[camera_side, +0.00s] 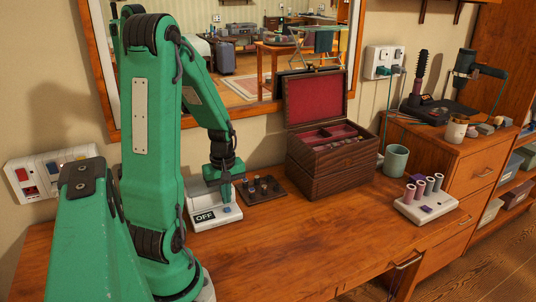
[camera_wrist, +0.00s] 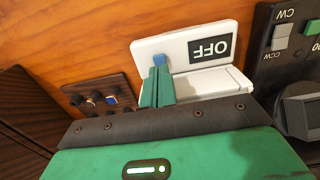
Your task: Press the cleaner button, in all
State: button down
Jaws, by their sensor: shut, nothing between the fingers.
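A white device (camera_side: 208,217) with a black "OFF" label stands on the wooden counter below my arm. My gripper (camera_side: 226,197) is shut and empty, pointing down over the device. In the wrist view its green fingertips (camera_wrist: 157,72) are right by the button and overlap its edge. I cannot tell whether they touch it.
A black panel marked CW and CCW (camera_wrist: 290,50) is close by in the wrist view. A cup (camera_side: 396,160) and a white tube holder (camera_side: 425,205) stand farther right. The front counter is clear.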

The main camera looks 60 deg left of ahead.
aim_at(227, 208)
jog(key=shift+f, duration=1.05)
jog(key=shift+f, duration=1)
jog(key=shift+s+d, duration=0.1)
jog(key=shift+r, duration=0.15)
notch_tip(227, 208, up, 9)
jog(key=shift+w, duration=0.2)
dwell(0.5)
